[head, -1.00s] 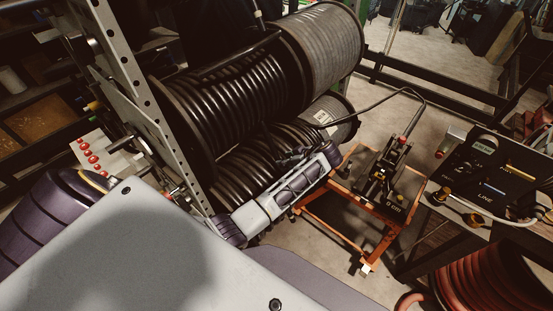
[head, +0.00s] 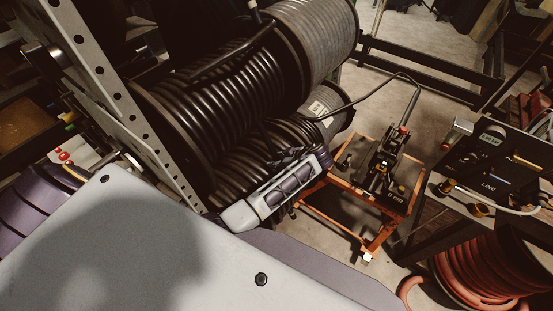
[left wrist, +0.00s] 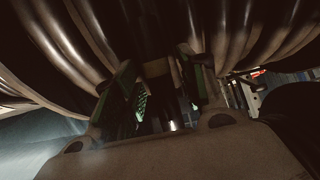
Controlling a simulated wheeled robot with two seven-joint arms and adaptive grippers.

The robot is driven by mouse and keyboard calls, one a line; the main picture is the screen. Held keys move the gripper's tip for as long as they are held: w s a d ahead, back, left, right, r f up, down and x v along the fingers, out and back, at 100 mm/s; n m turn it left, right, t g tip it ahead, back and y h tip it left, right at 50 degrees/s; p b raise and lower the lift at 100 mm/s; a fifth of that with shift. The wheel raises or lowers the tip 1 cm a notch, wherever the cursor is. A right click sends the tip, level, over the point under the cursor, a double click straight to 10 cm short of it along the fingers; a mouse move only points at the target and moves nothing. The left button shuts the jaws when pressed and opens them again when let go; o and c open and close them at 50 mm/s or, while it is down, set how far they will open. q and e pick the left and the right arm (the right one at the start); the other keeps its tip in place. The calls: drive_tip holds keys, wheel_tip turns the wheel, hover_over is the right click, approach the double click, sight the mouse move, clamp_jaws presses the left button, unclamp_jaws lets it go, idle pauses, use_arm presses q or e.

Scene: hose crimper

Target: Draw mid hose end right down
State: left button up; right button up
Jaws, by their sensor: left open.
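Black hose is wound on two reels, an upper one (head: 215,100) and a lower one (head: 235,172). My left gripper (head: 287,157) is in front of the lower reel, small and dark against the coils. The left wrist view shows its two green-padded fingers (left wrist: 160,88) apart, with shiny hose coils (left wrist: 85,40) close on both sides. A dark upright piece with a brownish band (left wrist: 156,68) shows between and beyond the fingers. I cannot tell whether it is the hose end. My right gripper is in neither view.
An orange-framed cart (head: 345,210) carrying a black pump-like unit (head: 385,165) stands right of the reels. A thin black line (head: 360,97) arches over to it. A bench with a control panel (head: 500,165) and a red hose reel (head: 485,265) are at the right. A perforated grey upright (head: 115,95) stands left.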

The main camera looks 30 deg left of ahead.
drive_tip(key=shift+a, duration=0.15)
use_arm(q)
drive_tip(key=shift+s+d, duration=0.1)
drive_tip(key=shift+c, duration=0.9)
clamp_jaws()
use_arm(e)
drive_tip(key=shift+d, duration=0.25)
use_arm(q)
drive_tip(key=shift+f, duration=0.1)
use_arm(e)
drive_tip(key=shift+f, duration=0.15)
